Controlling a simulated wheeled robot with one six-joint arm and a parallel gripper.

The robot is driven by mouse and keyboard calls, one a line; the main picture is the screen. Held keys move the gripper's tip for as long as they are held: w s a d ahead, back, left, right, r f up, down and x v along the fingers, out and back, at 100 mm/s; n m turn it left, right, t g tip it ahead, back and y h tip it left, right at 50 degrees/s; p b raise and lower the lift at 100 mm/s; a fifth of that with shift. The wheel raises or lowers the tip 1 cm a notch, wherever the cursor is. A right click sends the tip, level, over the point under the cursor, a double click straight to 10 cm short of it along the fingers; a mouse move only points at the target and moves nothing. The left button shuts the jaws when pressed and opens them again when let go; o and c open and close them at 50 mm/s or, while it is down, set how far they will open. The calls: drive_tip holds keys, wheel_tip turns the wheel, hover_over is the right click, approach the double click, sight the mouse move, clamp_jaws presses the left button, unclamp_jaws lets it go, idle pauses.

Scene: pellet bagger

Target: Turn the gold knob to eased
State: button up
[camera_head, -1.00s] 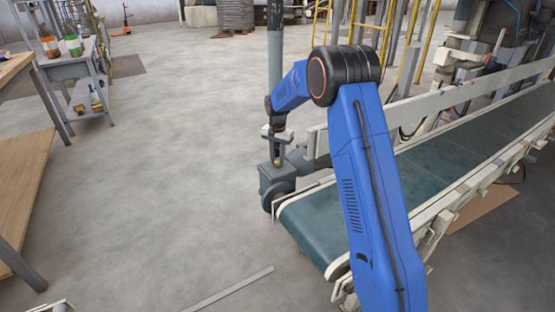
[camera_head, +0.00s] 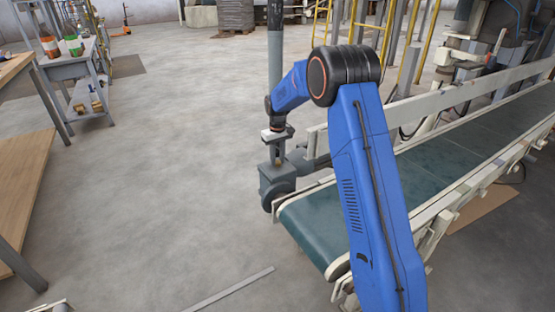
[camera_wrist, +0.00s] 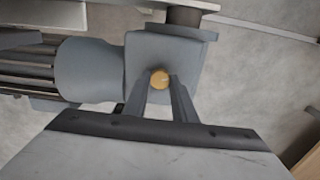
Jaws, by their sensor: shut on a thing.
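The gold knob (camera_wrist: 160,79) sits on top of a grey box-like housing (camera_wrist: 143,55) in the wrist view. In the head view the knob is a small gold spot (camera_head: 278,162) on the grey housing (camera_head: 277,180) at the near end of the conveyor. My gripper (camera_wrist: 163,93) points down over the housing, with its two fingers on either side of the knob and shut on it. I cannot read any marking for eased in these frames.
The conveyor (camera_head: 318,226) with its green belt runs from the housing to the upper right. A grey post (camera_head: 274,62) stands behind my gripper. A trolley with bottles (camera_head: 80,60) and a wooden table (camera_head: 25,195) are at left. Open floor lies between.

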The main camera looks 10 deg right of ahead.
sight(278, 162)
drive_tip(key=n, duration=1.3)
idle(0.6)
drive_tip(key=o, duration=1)
drive_tip(key=shift+o, duration=0.2)
drive_tip(key=shift+r, duration=0.1)
wheel_tip(278, 162, up, 17)
drive_tip(key=shift+r, duration=0.1)
